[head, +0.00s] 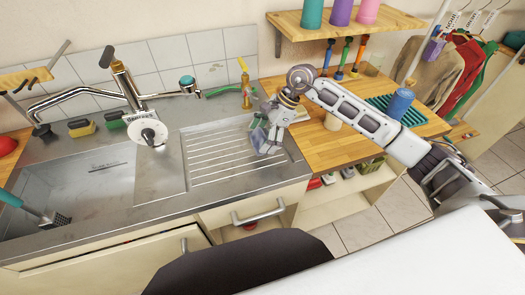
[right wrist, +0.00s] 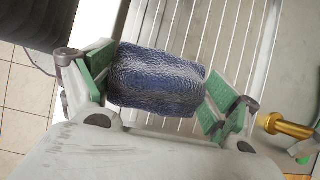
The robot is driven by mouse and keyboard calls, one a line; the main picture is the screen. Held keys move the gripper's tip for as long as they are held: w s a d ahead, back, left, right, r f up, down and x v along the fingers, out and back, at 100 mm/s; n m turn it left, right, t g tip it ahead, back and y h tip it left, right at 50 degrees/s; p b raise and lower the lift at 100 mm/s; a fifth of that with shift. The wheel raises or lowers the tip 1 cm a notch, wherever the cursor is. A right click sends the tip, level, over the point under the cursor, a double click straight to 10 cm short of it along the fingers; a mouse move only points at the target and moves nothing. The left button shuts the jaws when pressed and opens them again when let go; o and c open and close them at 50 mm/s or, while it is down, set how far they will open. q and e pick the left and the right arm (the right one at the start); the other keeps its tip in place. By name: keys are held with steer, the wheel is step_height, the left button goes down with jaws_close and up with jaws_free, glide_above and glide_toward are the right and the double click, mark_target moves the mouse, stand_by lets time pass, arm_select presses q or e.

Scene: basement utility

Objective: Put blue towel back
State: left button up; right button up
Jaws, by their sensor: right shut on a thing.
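A dark blue, textured towel roll (right wrist: 155,82) lies across the jaws of my right gripper (right wrist: 158,88), with a green-padded finger at each end. In the head view my right gripper (head: 268,143) is over the ribbed metal drainboard, and the bluish towel (head: 258,137) shows only partly at its fingers. I cannot tell whether the towel touches the drainboard. My left gripper is not in view.
The drainboard (head: 215,170) has free room left of my gripper, beside the steel sink (head: 85,185). A wooden shelf (head: 350,27) with colored cups hangs above. A teal rack (head: 410,117) sits on the counter.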

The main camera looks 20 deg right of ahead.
steer(key=shift+f, duration=0.4)
steer(key=shift+f+b, duration=0.75)
steer(key=shift+f, duration=1.75)
steer(key=shift+f+b, duration=0.15)
steer(key=shift+b, duration=0.15)
steer(key=o, duration=1)
steer(key=shift+c, duration=0.2)
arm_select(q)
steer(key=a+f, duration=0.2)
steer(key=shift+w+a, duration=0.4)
